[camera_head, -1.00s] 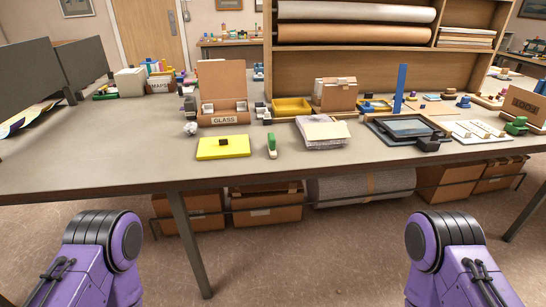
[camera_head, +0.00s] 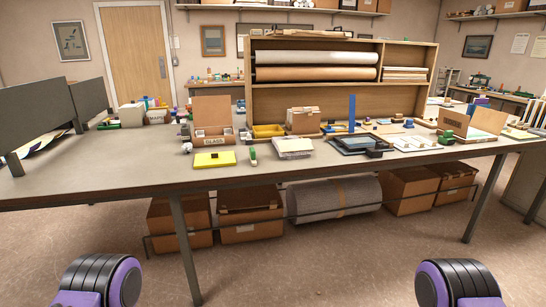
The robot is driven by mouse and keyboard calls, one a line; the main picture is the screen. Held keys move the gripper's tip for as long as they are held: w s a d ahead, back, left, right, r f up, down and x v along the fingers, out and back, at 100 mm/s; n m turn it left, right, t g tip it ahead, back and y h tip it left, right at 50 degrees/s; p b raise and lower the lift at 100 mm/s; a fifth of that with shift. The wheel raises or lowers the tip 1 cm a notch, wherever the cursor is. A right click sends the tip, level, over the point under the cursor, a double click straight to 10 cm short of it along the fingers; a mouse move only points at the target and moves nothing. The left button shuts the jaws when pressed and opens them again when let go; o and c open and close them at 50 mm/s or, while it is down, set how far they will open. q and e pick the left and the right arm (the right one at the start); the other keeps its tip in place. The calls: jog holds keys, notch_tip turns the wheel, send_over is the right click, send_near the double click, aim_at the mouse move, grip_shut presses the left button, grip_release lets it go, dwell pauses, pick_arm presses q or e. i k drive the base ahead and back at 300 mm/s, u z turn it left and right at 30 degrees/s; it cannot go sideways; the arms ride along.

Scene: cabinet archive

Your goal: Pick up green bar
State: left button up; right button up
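I cannot tell for sure which thing is the green bar. A small upright-looking green object (camera_head: 253,156) stands near the table's front edge, right of a yellow pad. A low green piece (camera_head: 109,127) lies at the far left of the table, beside a white box. Another green object (camera_head: 446,138) sits at the right, by a brown box. Parts of my two purple and black arms show at the bottom corners. Both grippers are out of view.
The long grey table (camera_head: 130,172) carries a yellow pad (camera_head: 214,160), a box marked GLASS (camera_head: 212,119), a paper stack (camera_head: 293,147), a dark frame (camera_head: 361,144) and a tall blue bar (camera_head: 351,113). Cartons (camera_head: 251,213) and a grey roll (camera_head: 334,199) lie underneath. Floor before the table is clear.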

aim_at(253, 155)
jog(key=z, duration=0.85)
jog(key=i, duration=1.5)
jog(key=u, duration=0.25)
